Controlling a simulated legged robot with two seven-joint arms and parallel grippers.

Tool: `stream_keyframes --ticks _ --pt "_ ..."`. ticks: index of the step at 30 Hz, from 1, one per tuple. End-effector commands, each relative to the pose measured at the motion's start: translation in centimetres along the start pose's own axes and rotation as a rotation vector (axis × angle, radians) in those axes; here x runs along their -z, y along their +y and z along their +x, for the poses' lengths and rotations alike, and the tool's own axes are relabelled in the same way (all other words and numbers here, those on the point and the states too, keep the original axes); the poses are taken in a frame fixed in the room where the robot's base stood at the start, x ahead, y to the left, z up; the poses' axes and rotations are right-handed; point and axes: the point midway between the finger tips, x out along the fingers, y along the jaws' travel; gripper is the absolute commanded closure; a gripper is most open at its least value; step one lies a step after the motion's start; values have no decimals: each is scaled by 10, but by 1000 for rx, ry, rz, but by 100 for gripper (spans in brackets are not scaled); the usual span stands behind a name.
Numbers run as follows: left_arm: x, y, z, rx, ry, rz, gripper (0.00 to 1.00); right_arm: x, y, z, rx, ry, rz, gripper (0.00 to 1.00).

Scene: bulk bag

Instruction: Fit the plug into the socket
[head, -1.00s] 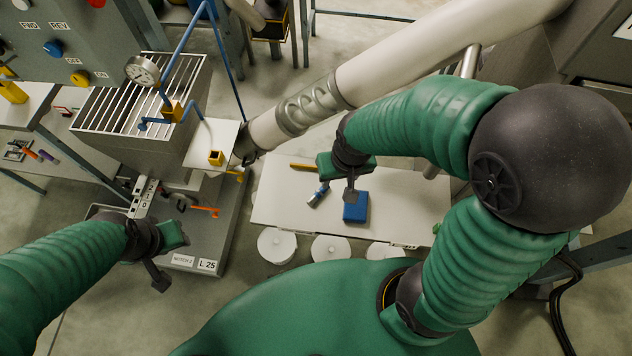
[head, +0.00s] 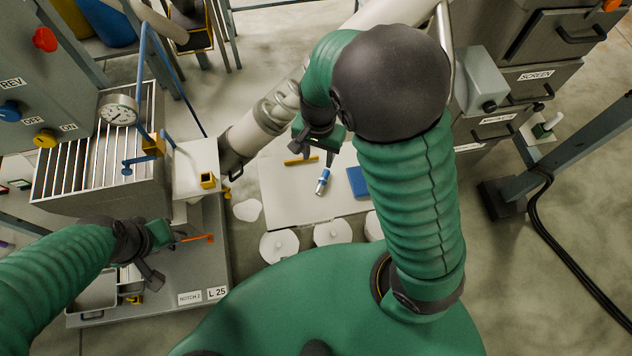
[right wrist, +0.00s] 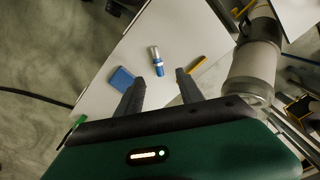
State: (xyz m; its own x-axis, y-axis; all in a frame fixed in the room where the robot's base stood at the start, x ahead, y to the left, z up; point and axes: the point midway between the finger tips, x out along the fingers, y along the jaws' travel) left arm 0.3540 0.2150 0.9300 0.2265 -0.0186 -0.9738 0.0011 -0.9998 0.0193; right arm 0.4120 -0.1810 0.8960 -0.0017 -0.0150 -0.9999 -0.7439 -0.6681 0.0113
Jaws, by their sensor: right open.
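A small blue and silver cylinder (head: 322,181), which looks like the plug, lies on the white table (head: 283,195). It also shows in the right wrist view (right wrist: 157,60), ahead of and between my fingers. My right gripper (head: 317,153) is open and empty above the table, just behind the cylinder in the head view and apart from it. My left gripper (head: 164,258) hangs over the grey base at the left; its finger gap is unclear. I cannot tell which thing is the socket.
A blue box (head: 358,181) and a yellow bar (head: 301,161) lie beside the cylinder. White round lids (head: 279,246) stand along the table's front. A pale pipe (head: 262,122) slants behind it.

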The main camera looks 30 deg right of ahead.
Motion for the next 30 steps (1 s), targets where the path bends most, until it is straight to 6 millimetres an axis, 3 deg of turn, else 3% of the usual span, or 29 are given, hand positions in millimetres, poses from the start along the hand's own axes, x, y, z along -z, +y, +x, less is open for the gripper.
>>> stream_keyframes --ticks 6,12,17,24,30 --pt "-4 0 18 0 0 1 64 2 4 59 -5 -5 5 56" --pt "-7 0 28 0 0 2 64 -2 -1 101 -7 1 2 56" --pt "-7 0 30 0 0 1 64 -3 -3 116 -7 5 0 56" --pt "-10 0 40 0 0 1 64 6 0 158 -5 0 2 56" --pt "-9 0 40 0 0 1 64 7 0 162 -3 3 1 56"
